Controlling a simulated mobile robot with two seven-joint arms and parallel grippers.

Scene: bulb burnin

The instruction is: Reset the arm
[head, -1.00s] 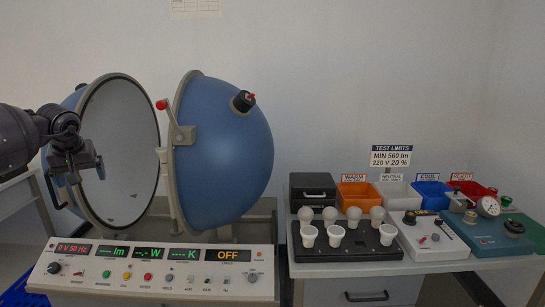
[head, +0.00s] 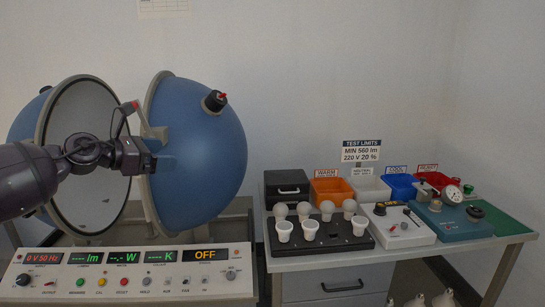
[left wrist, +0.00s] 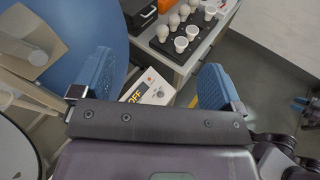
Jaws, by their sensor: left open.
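The gripper hides part of the sphere's inner face and rim. It looks close to the blue half, but I cannot tell whether it touches.
The control panel (head: 130,281) reads OFF below the sphere. A white tester (head: 398,226) and a teal one (head: 452,222) are to the right.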

